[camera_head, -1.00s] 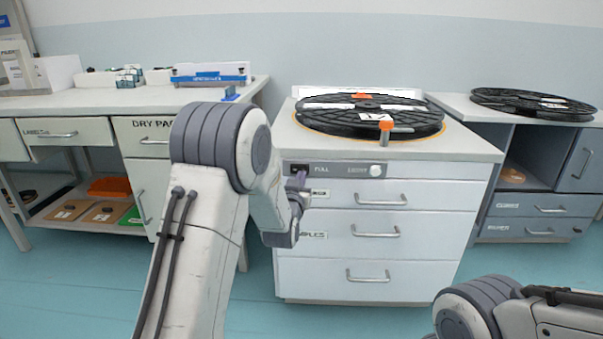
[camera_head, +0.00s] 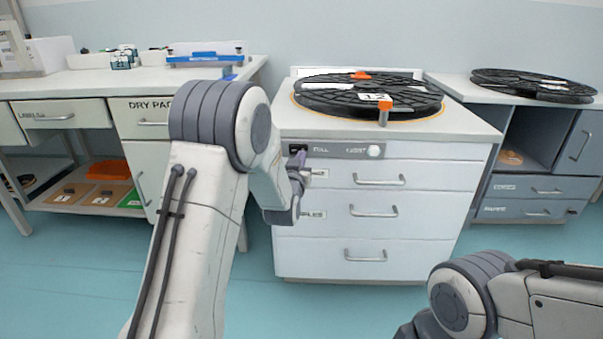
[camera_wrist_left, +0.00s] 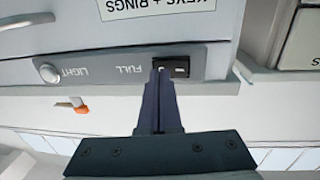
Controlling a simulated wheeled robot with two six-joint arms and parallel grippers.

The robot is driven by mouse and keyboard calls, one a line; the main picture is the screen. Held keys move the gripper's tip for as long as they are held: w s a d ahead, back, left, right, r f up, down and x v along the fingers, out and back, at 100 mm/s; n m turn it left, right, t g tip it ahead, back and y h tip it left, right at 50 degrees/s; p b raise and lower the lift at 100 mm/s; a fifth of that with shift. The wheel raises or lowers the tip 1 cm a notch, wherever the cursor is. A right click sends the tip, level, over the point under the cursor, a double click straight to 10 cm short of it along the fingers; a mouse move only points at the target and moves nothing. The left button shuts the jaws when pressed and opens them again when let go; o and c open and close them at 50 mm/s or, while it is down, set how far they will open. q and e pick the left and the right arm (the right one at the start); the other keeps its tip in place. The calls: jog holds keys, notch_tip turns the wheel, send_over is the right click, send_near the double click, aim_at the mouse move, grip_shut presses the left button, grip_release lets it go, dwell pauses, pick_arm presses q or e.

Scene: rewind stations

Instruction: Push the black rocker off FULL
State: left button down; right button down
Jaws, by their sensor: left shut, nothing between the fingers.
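The black rocker (camera_wrist_left: 172,68) sits in a dark plate at the end of the grey control panel, beside the word FULL, in the upside-down left wrist view. In the head view the rocker (camera_head: 298,149) is small, at the panel's left end. My left gripper (camera_wrist_left: 160,74) is shut and empty, its fingertips at the rocker and covering part of it. Whether they touch it, and which way it is tilted, I cannot tell. In the head view the left gripper (camera_head: 298,162) is just in front of the panel. My right gripper is out of view.
The panel (camera_head: 340,151) also carries a round white LIGHT knob (camera_head: 375,151). Below are drawers with protruding handles (camera_head: 379,181). A black reel (camera_head: 340,97) with an orange handle (camera_head: 384,110) lies on the cabinet top. The floor in front is clear.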

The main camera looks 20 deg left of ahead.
pick_arm(q)
jog(key=s+d+p, duration=0.1)
jog(key=s+d, duration=0.4)
jog(key=s, duration=0.6)
jog(key=shift+s+p, duration=0.4)
